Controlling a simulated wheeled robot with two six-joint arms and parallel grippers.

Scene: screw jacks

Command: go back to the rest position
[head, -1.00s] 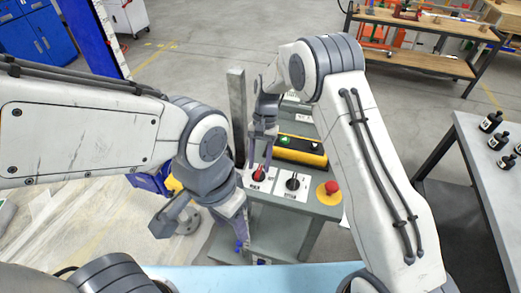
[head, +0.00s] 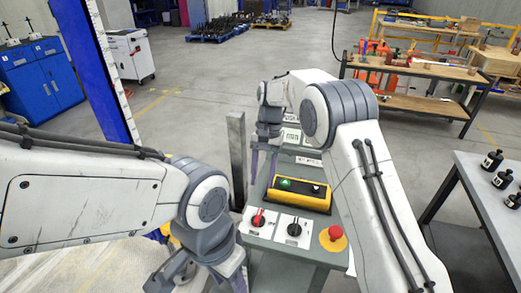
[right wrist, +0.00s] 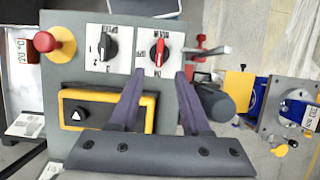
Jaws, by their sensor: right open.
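My right gripper (head: 262,180) is open and empty above the left side of the grey control panel (head: 285,252). In the right wrist view its two fingers (right wrist: 160,74) stand apart, with the red rotary switch (right wrist: 159,52) showing beyond the gap between them. The red switch (head: 258,218) is clear of the fingertips in the head view. My left gripper (head: 212,272) is low beside the panel's left edge. Its tips run near or past the bottom of the picture, so its opening is unclear.
The panel also carries a black rotary switch (head: 294,230), a red stop button (head: 334,234) and a yellow box with buttons (head: 300,194). A grey post (head: 237,160) stands left of the panel. A table with black bottles (head: 490,180) is at the right.

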